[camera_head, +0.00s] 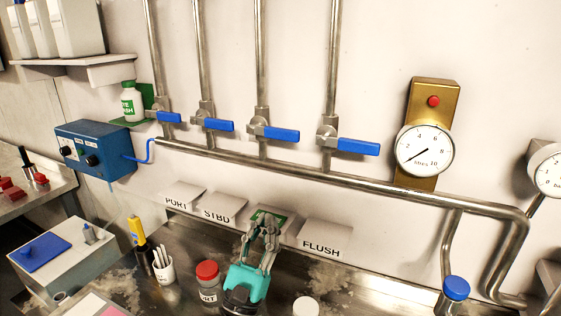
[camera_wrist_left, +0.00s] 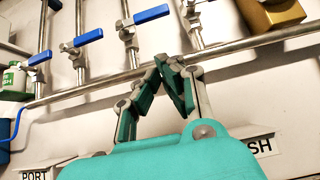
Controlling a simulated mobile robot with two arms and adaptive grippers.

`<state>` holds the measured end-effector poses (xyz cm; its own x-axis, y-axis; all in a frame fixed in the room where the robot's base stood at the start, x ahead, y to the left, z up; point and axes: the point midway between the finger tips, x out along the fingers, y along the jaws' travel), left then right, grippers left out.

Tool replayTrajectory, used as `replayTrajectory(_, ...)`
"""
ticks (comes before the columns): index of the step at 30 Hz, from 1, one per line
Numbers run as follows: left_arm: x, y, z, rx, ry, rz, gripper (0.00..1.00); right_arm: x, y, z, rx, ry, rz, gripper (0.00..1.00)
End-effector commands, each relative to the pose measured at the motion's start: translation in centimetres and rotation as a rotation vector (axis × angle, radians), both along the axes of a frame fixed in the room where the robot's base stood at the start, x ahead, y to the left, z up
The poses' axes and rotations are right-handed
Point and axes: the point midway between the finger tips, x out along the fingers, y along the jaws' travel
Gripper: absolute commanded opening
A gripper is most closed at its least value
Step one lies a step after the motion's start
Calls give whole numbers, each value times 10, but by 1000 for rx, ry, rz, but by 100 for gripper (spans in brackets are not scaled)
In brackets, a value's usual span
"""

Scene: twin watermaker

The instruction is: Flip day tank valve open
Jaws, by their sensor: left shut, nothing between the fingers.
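Several valves with blue lever handles sit on vertical steel pipes above a shared manifold pipe. In the head view the handles, from left to right, are the first (camera_head: 169,117), second (camera_head: 219,125), third (camera_head: 281,134) and fourth (camera_head: 357,147). All point sideways to the right, across their pipes. Labels below read PORT (camera_head: 178,199), STBD (camera_head: 222,210) and FLUSH (camera_head: 324,241); the label between STBD and FLUSH is mostly hidden by my gripper, so I cannot read it. My left gripper (camera_head: 262,222) is shut and empty, below the manifold, apart from every handle; its fingertips also show in the left wrist view (camera_wrist_left: 172,64).
The manifold pipe (camera_head: 400,192) runs along the wall between gripper and valves. A round gauge (camera_head: 424,149) hangs at right, a blue control box (camera_head: 95,148) at left.

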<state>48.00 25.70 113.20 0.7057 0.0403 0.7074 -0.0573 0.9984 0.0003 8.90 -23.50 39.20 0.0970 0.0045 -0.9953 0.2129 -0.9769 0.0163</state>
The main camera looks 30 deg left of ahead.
Motion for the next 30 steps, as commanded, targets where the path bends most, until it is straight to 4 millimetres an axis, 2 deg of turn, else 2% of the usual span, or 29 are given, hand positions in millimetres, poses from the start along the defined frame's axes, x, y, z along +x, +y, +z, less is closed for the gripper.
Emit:
replayTrajectory(4,3,0,5,-1,-1,1,0,0,0,4,0,0,0,59)
replayTrajectory(8,14,1,20,-1,-4,1,0,-1,0,14,0,1,0,59)
replayTrajectory(20,74,4,80,-1,-2,1,0,-2,0,57,-1,5,0,59)
replayTrajectory(24,71,4,101,0,0,0,0,-3,0,75,-1,6,0,59)
replayTrajectory(30,71,4,111,-1,0,-1,0,-4,0,82,-1,7,0,59)
